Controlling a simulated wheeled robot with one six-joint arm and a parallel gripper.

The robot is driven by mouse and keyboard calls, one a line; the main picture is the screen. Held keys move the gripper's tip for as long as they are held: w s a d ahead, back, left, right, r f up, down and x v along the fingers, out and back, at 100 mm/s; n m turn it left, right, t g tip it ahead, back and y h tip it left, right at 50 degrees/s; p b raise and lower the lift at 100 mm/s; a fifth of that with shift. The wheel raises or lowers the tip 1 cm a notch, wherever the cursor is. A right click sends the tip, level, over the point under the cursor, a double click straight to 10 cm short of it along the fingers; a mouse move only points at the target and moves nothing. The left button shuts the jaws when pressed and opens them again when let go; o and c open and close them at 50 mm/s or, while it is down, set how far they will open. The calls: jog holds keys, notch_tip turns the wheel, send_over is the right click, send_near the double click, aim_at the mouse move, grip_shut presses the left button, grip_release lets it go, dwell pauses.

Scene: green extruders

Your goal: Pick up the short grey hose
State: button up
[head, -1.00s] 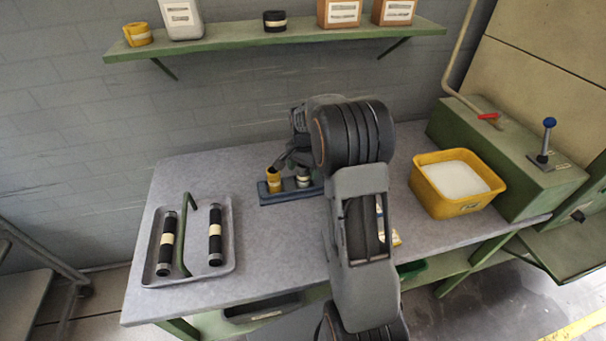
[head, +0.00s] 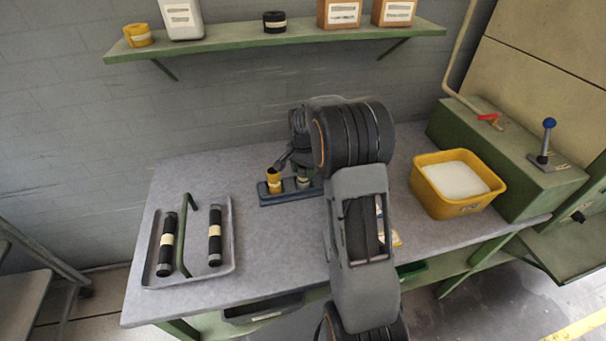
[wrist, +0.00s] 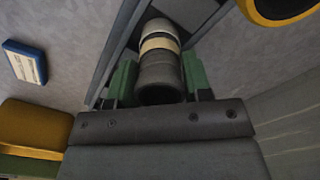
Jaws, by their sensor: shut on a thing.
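The short grey hose (wrist: 158,68) has a cream band. It stands at the right end of a small blue-grey rack (head: 275,200) on the bench, where the head view shows it partly hidden by my arm (head: 303,183). In the wrist view, the green fingertips of my gripper (wrist: 159,80) are closed on both sides of the hose. I cannot tell whether its lower end is clear of the rack. A short yellow hose (head: 273,180) stands in the rack to its left, and its rim shows at the wrist view's top right.
A grey tray (head: 226,268) with two black hoses (head: 165,245) and a green handle (head: 186,240) lies at the bench's left. A yellow bin (head: 436,203) of white material stands right, beside a green machine (head: 500,160). A shelf (head: 230,47) hangs above. The bench between tray and rack is clear.

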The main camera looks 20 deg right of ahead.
jog(key=shift+r, duration=0.15)
jog(key=shift+r, duration=0.3)
jog(key=s+a+r+p, duration=0.2)
jog(key=s+r+p, duration=0.2)
jog(key=s+r, duration=0.95)
jog(key=shift+w+d+f+p, duration=0.3)
jog(key=shift+w+f+p, duration=0.4)
jog(key=shift+w+f, duration=1.6)
jog(key=shift+w+d+f+p, duration=0.35)
jog(key=shift+w+f+p, duration=0.35)
jog(key=shift+w+f, duration=1.6)
jog(key=shift+w+d+f+p, duration=0.3)
jog(key=shift+w+f+p, duration=0.4)
jog(key=shift+w+f, duration=1.55)
